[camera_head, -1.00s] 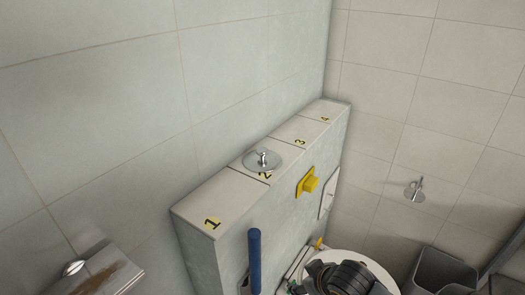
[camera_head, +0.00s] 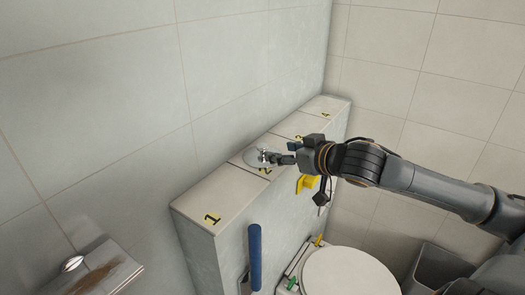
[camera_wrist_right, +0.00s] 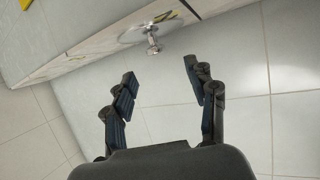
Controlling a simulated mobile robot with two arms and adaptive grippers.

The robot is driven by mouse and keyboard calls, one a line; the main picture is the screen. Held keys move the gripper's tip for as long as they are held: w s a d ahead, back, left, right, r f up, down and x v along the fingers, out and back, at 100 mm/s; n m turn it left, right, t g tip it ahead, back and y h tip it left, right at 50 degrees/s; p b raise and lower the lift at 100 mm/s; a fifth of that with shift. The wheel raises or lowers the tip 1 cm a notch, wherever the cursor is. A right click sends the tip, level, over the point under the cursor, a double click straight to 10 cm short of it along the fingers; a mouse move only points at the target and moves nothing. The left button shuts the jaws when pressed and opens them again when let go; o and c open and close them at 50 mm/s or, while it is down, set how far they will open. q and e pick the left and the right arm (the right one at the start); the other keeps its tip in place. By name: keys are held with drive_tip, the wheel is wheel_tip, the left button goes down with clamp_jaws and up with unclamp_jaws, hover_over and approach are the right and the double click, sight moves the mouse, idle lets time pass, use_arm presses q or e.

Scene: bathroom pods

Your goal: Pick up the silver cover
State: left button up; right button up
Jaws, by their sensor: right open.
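The silver cover (camera_head: 254,157) is a round metal disc with a knob on top. It lies on the tiled ledge at the spot marked 2, partly hidden by my right gripper in the head view. In the right wrist view the cover (camera_wrist_right: 133,35) shows edge-on, with its knob pointing toward the gap between my fingers. My right gripper (camera_head: 279,158) is just to the right of the knob. In the wrist view its two fingers (camera_wrist_right: 158,78) are spread apart and empty, short of the knob. My left gripper is not in view.
The ledge (camera_head: 215,190) has numbered spots, with 1 at the near end. A yellow fixture (camera_head: 306,183) sticks out of its front, below my right gripper. A blue handle (camera_head: 255,245) stands in front. A white toilet lid (camera_head: 350,275) lies below my arm. Walls stand behind.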

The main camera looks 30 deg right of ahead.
sight(266, 148)
drive_tip(key=shift+x, duration=1.15)
drive_tip(key=shift+w+d+f+p, duration=0.1)
drive_tip(key=shift+w+d+p, duration=0.1)
drive_tip(key=shift+w+p, duration=0.45)
drive_tip(key=shift+x, duration=0.9)
drive_tip(key=p+x, duration=0.2)
drive_tip(key=x, duration=0.2)
drive_tip(key=shift+w+d+f, duration=0.2)
drive_tip(key=shift+w+f, duration=0.05)
drive_tip(key=shift+w, duration=0.05)
drive_tip(key=shift+w+f, duration=0.2)
drive_tip(key=shift+w, duration=0.05)
drive_tip(key=shift+s, duration=0.1)
drive_tip(key=shift+c, duration=0.4)
clamp_jaws()
